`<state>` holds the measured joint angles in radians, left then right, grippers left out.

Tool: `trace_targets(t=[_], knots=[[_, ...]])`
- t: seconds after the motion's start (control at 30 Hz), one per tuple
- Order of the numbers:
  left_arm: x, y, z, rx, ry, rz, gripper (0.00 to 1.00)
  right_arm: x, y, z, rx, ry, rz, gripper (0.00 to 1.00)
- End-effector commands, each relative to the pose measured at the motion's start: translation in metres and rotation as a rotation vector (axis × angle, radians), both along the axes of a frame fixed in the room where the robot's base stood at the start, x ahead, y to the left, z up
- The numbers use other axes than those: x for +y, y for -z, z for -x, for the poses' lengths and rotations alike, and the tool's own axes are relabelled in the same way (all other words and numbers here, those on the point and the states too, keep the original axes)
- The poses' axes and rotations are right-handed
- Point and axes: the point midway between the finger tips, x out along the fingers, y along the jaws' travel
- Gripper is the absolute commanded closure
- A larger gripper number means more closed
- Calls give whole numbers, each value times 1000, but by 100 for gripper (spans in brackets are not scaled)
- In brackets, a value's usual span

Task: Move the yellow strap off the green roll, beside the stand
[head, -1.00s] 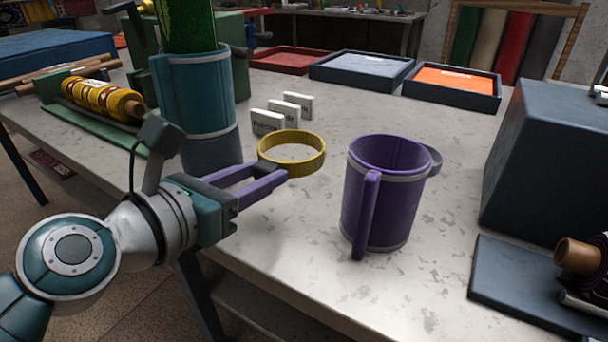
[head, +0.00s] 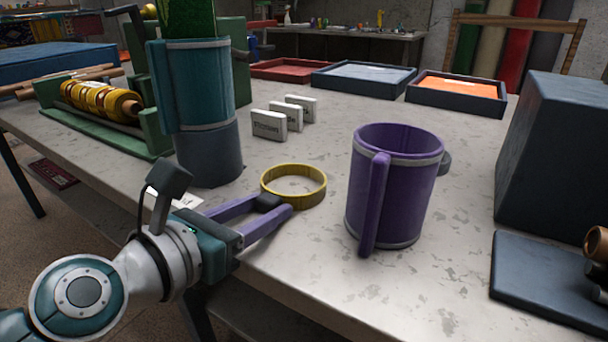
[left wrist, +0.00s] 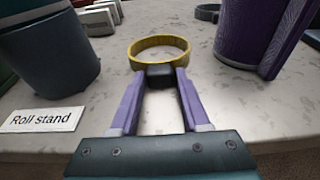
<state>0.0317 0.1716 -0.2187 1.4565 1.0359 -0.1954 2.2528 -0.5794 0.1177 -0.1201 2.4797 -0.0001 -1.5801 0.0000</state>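The yellow strap (head: 293,185) is a ring, level and low at the table top, right of the stand (head: 210,155) and left of the purple mug (head: 398,190). I cannot tell if it touches the table. The green roll (head: 190,18) stands upright in a teal sleeve (head: 203,90) above the grey stand. My left gripper (head: 275,206) has its purple fingers closed on a dark block at the strap's near side. In the left wrist view, the strap (left wrist: 160,45) lies just beyond this block, and the stand (left wrist: 52,60) is at left. My right gripper is not in view.
A "Roll stand" label (left wrist: 42,119) lies before the stand. Several white cards (head: 270,124) stand behind the strap. A rack with yellow rings (head: 100,98) is at left, and a dark block (head: 550,150) at right. The table front by the mug is bare.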

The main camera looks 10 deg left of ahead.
Motion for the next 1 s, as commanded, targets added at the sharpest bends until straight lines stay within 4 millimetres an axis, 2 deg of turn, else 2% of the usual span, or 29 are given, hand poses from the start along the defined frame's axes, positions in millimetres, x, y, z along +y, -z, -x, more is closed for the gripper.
trace_targets(t=[0.03,0.17,0.53,0.67,0.83,1.0], knots=[[0,0,0,0,0,0,47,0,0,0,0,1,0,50],[0,0,0,0,0,0,32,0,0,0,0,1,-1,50],[1,-7,3,2,0,1,32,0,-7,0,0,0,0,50],[8,-12,23,3,1,0,32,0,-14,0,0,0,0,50],[21,-21,59,5,2,-2,32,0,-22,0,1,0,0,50],[32,-27,89,3,1,-2,32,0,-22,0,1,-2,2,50]])
